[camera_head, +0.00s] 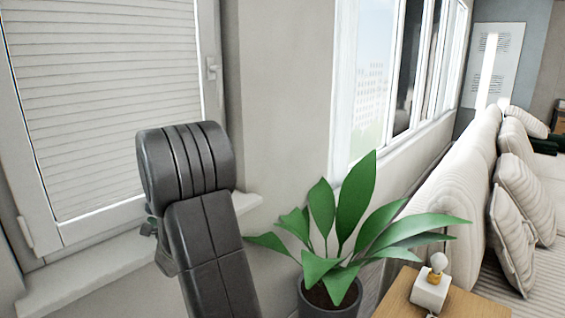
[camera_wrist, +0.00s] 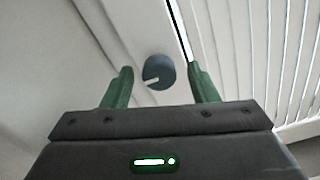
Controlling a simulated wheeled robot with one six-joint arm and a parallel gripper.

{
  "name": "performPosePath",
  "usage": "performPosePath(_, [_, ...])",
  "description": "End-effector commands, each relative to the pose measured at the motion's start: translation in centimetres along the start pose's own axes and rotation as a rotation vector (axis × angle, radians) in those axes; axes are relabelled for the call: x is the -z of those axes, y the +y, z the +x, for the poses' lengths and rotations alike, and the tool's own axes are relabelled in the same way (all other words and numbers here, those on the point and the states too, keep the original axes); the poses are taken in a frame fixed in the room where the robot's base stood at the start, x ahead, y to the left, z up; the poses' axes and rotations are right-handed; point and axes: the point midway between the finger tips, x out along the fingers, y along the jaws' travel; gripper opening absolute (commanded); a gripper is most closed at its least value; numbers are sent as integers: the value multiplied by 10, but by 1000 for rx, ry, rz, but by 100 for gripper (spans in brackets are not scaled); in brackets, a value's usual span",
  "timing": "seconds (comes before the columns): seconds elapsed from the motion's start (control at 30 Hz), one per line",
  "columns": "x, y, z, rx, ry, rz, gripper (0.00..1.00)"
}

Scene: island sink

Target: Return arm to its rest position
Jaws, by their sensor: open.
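My gripper (camera_wrist: 160,84) shows in the wrist view, with its two green fingers spread apart and nothing held between them. A dark round object (camera_wrist: 161,70) with a pale mark appears between the fingertips, beyond them; I cannot tell what it is or how far off it is. In the head view my dark grey arm rises in front of the window and the wall corner. My gripper is mostly hidden behind the arm there.
A window with closed blinds (camera_head: 110,100) and a sill (camera_head: 85,270) is close on the left. A potted plant (camera_head: 340,215) stands right of my arm. Beyond it are a wooden side table (camera_head: 460,306) with a small white lamp (camera_head: 432,286) and a cream sofa (camera_head: 450,185).

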Motion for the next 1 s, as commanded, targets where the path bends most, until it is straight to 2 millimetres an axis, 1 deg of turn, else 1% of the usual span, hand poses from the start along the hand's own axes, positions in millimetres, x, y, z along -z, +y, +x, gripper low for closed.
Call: performPosePath(1.0, [-1, -2, 0, -1, 0, -850, 54])
